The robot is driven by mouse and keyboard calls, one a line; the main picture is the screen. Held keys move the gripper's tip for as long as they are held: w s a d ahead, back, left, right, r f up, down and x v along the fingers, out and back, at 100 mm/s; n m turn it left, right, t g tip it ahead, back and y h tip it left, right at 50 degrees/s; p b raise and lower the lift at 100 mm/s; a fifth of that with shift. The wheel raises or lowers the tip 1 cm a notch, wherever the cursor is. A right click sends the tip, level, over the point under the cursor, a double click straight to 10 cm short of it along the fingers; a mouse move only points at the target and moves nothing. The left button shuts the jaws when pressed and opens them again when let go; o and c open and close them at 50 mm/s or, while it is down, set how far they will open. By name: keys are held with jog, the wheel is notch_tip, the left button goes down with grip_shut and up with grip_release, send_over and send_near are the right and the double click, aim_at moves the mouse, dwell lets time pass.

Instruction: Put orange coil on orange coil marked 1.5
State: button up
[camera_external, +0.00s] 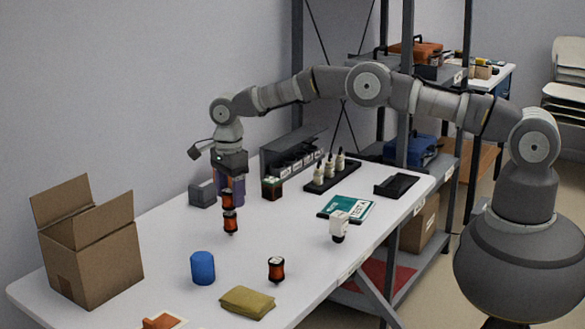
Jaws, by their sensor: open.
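My gripper (229,182) points straight down over the middle of the white table and is open. Just below it, two orange coils with black ends show one above the other, an upper coil (227,198) and a lower coil (230,221). They look stacked or touching and roughly upright. Whether the fingers touch the upper coil, I cannot tell. Another orange coil (276,268) with black ends stands alone on the table, nearer the front. Any 1.5 marking is too small to read, so I cannot tell which coil carries it.
On the white table (180,237), a blue cylinder (203,268), an olive pouch (246,303) and an open cardboard box (108,262) stand in front. A purple object is partly hidden behind the gripper. A bottle stand (330,178) and teal book (346,209) lie right.

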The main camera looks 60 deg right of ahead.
notch_tip(320, 180, up, 12)
jog(key=p, duration=0.4)
jog(key=shift+r, duration=0.2)
notch_tip(320, 180, up, 12)
jog(key=n+t, duration=0.3)
send_over(231, 190)
jog(key=w+d, duration=0.2)
jog(key=s+d+r+n+t, duration=0.2)
jog(key=r+n, duration=0.1)
jog(key=r, duration=0.6)
jog(key=s+d+r+n+t, duration=0.2)
jog(key=s+d+r+n, duration=0.1)
jog(key=r, duration=0.6)
jog(key=s+d+r+n+t, duration=0.1)
jog(key=s+d+r+n, duration=0.15)
jog(key=r, duration=0.55)
jog(key=s+d+r+n+t, duration=0.3)
jog(key=s+r+n, duration=0.2)
jog(key=s+r, duration=0.5)
jog(key=s+d+r+n+t, duration=0.4)
jog(key=s+r+n, duration=0.1)
jog(key=s+r, duration=0.5)
jog(key=shift+s+r, duration=0.15)
jog(key=shift+r, duration=0.7)
